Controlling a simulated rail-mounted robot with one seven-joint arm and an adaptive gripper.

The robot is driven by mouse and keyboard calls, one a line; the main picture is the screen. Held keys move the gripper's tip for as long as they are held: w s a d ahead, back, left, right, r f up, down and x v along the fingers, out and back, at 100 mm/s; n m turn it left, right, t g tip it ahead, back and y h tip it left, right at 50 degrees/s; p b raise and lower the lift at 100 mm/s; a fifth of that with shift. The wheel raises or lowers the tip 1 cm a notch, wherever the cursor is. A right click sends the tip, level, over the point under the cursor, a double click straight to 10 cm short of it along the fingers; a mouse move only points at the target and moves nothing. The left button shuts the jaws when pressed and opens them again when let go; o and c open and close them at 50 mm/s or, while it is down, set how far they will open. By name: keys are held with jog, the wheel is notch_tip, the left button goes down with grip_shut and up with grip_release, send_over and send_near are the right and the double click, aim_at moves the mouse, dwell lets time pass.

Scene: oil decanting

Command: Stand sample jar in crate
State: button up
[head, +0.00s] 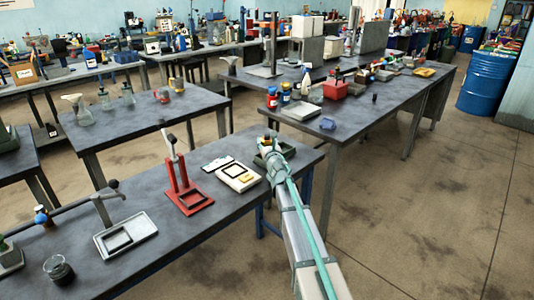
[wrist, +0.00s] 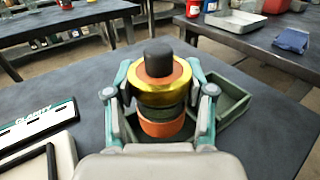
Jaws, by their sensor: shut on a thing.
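The sample jar (wrist: 165,82) is upright in the wrist view, with a dark knob on top, a broad gold ring and orange bands. My gripper (wrist: 161,92) is shut on it, one finger at each side. The green crate (wrist: 236,100) is right behind and beside the jar, with an empty part showing at the right. The jar stands over or within the crate's outline; its base is hidden, so I cannot tell whether it touches the crate floor. In the head view my gripper (head: 274,162) is over the crate (head: 287,149) at the table's right end.
A cream tray with a dark frame (head: 238,177) and a white panel (head: 217,163) lie left of the crate. A red stand (head: 185,190) is farther left. The table's right edge is close to the crate. A second table stands behind, across a gap.

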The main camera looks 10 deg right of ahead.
jog(key=shift+f+b, duration=0.85)
jog(key=shift+f, duration=0.55)
jog(key=shift+f, duration=0.15)
jog(key=o, duration=1.3)
jog(key=shift+s+r, duration=0.1)
jog(key=shift+r, duration=0.15)
jog(key=s, duration=1.2)
jog(key=shift+d+f, duration=0.1)
jog(key=shift+d, duration=0.05)
